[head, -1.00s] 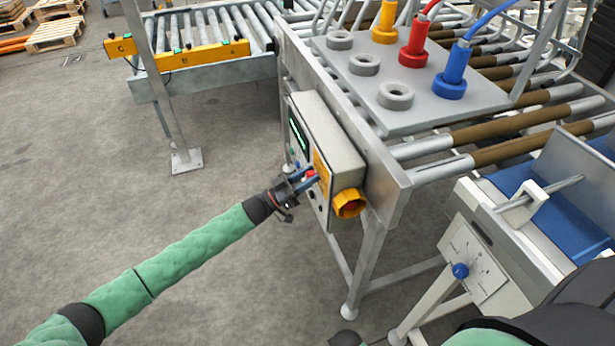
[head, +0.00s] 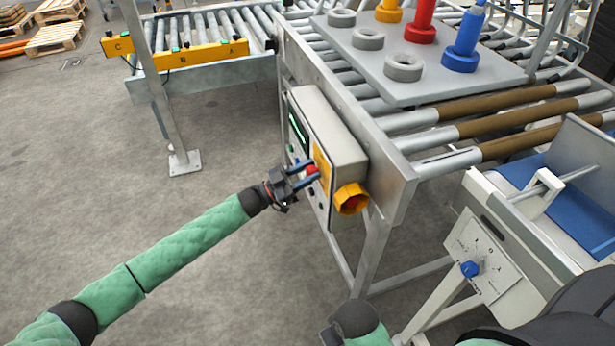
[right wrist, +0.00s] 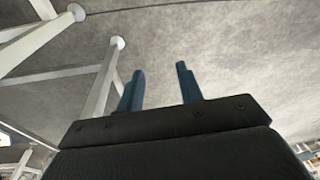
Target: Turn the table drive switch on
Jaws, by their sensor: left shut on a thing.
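A grey control box (head: 343,152) hangs on the side of the roller table's frame. Its front panel has a small green-lit display, an orange label and several small controls. My left gripper (head: 310,174) is at this panel, its blue fingers shut on a red knob (head: 312,169) that they partly hide. I cannot read a marking or a turned position on it. A yellow rotary handle with a red centre (head: 351,199) sits on the box's right-hand side, apart from my fingers. My right gripper (right wrist: 160,68) is open and empty, above bare floor.
A white machine with a blue dial (head: 470,268) stands at the lower right. A grey plate (head: 430,85) with grey rings and coloured plugs lies over the rollers. A post (head: 160,90) and a yellow button bar (head: 200,55) stand at the upper left. The floor left of the box is clear.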

